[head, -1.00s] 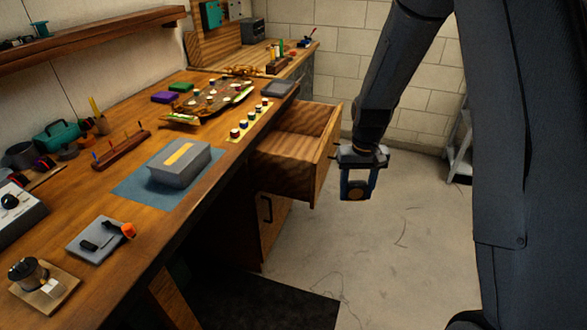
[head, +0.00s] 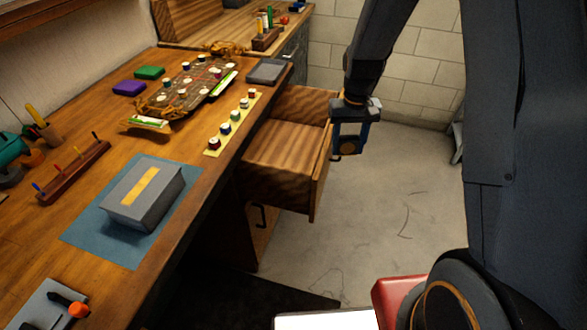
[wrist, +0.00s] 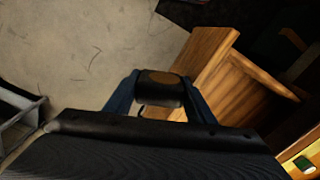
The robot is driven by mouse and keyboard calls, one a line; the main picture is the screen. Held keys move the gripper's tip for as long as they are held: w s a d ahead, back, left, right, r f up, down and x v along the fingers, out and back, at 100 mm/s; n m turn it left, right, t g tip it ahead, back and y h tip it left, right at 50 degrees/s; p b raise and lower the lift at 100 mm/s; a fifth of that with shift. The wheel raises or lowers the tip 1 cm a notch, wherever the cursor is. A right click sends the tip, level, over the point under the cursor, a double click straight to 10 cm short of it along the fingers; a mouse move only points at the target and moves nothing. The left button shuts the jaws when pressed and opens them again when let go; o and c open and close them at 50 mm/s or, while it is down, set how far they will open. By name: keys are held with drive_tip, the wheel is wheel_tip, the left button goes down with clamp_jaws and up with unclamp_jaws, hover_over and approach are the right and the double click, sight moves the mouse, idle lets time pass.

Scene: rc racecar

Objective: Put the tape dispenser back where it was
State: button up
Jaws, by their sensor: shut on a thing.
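My gripper (head: 350,145) is shut on the tape dispenser (wrist: 160,90), a small dark body with a brown round part. In the wrist view the dispenser sits between the two blue fingers. In the head view the dispenser (head: 348,147) shows small and dark at the fingertips. My gripper holds it in the air just right of the open drawer (head: 318,185), beside the drawer's front panel. The drawer is pulled out from under the workbench, and the part of its inside that I see is bare wood.
The workbench (head: 60,232) carries a grey box (head: 128,210) on a blue mat (head: 85,240), a yellow strip of small pots (head: 212,152), and an ornate game board (head: 150,107). A dark grey tray (head: 267,70) lies near the bench edge above the drawer. The floor (head: 400,220) is clear.

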drive_tip(key=s+a+r+m, duration=0.3)
drive_tip(key=a+r+m, duration=0.3)
drive_tip(key=m, duration=0.5)
drive_tip(key=s+a+r+m, duration=0.3)
drive_tip(key=a+r+m, duration=0.4)
drive_tip(key=a+m, duration=0.2)
drive_tip(key=shift+s+m, duration=0.2)
drive_tip(key=shift+m, duration=0.8)
drive_tip(key=shift+r, duration=0.1)
